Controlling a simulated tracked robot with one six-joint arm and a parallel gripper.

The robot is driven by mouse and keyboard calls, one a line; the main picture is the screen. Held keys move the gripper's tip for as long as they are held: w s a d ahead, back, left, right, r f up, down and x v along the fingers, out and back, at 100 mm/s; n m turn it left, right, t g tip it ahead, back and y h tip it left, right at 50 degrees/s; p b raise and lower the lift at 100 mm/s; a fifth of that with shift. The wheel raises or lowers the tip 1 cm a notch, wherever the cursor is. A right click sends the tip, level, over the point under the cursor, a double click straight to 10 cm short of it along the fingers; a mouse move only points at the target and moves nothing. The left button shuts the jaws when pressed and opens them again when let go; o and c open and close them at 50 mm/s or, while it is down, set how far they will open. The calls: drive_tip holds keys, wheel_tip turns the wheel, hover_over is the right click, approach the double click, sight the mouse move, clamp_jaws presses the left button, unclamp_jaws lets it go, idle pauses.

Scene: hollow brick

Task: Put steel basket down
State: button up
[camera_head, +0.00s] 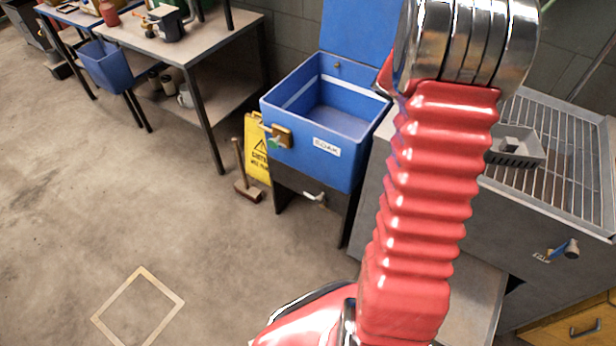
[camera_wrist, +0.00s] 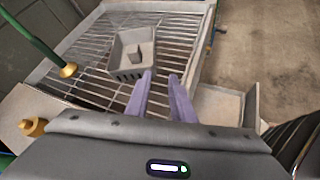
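A small grey steel basket (camera_wrist: 130,73) with a slotted front wall sits on the wire rack (camera_wrist: 85,75), with a small grey block or handle inside it. In the head view the basket (camera_head: 512,160) rests on the rack at the right, just beside my red arm. My gripper (camera_wrist: 161,76) shows in the wrist view as two purple fingers with a clear gap between them and nothing in it. The fingertips point toward the basket's near right corner; I cannot tell whether they touch it. My gripper is out of the head view.
A blue soak tank (camera_head: 320,150) with its lid raised stands left of the rack. A workbench (camera_head: 185,45) is at the back left. A yellow caution sign (camera_head: 257,150) and a broom (camera_head: 244,185) are near the tank. The left floor, with a taped square (camera_head: 140,305), is clear.

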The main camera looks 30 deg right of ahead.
drive_tip(key=a+r+m+t+y, duration=0.2)
drive_tip(key=a+r+t+y, duration=0.1)
drive_tip(key=a, duration=1.3)
drive_tip(key=s+a+r+m+t+y, duration=0.1)
drive_tip(key=a+r+m+t+y, duration=0.2)
drive_tip(key=a, duration=1.3)
drive_tip(key=s+a+r+m+t+y, duration=0.1)
drive_tip(key=a+r+m+t+y, duration=0.1)
drive_tip(key=a, duration=1.4)
wheel_tip(320, 180, up, 2)
drive_tip(key=t+y, duration=0.1)
drive_tip(key=t, duration=0.2)
drive_tip(key=shift+m+t+y, duration=0.4)
